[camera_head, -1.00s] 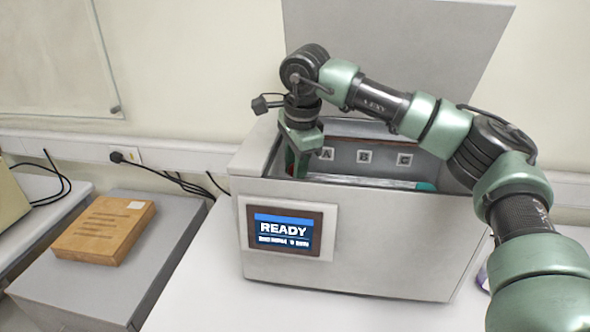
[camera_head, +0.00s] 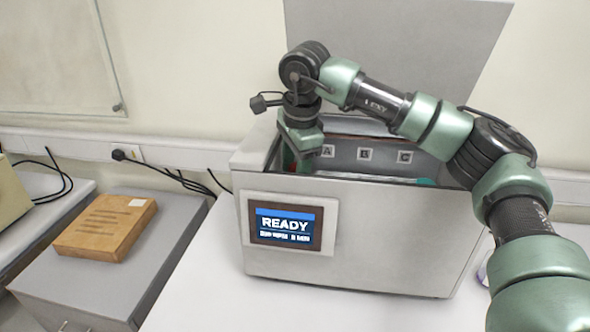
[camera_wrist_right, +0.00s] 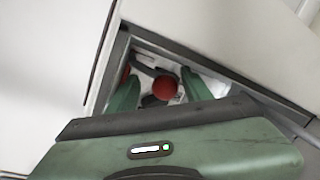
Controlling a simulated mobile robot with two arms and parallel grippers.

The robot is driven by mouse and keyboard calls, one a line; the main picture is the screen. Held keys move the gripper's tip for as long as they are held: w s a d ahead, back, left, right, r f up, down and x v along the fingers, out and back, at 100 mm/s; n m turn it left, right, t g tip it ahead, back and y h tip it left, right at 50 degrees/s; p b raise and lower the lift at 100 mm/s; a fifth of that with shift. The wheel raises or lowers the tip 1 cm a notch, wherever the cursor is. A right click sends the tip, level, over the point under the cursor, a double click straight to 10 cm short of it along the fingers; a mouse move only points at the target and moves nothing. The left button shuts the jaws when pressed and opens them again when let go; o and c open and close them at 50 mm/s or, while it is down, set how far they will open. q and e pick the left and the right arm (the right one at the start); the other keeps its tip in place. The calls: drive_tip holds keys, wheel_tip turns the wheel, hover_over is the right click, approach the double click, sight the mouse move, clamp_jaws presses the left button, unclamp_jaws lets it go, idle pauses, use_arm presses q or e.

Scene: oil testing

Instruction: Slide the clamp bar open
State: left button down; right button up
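A red round knob (camera_wrist_right: 165,86) shows in the right wrist view inside the open machine, with dark bar-like parts beside it. I cannot tell how much of these parts is the clamp bar. My right gripper (camera_wrist_right: 158,82) reaches down into the machine with its two green fingers apart, one on each side of the knob. A gap shows between the fingers and the knob. In the head view the right gripper (camera_head: 299,158) is at the left end of the machine's opening, its tips hidden by the front wall. My left gripper is not in view.
The grey machine (camera_head: 370,235) has a raised lid (camera_head: 400,50), a screen reading READY (camera_head: 285,227), and inner labels A, B and C. A wooden box (camera_head: 105,228) lies on a grey cabinet to the left. The machine's walls closely surround the gripper.

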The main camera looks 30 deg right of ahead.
drive_tip(key=shift+r, duration=0.15)
drive_tip(key=r+b, duration=0.1)
drive_tip(key=r, duration=0.2)
drive_tip(key=s+r+b, duration=0.1)
drive_tip(key=r, duration=0.2)
drive_tip(key=shift+s+r, duration=0.2)
drive_tip(key=shift+r, duration=0.5)
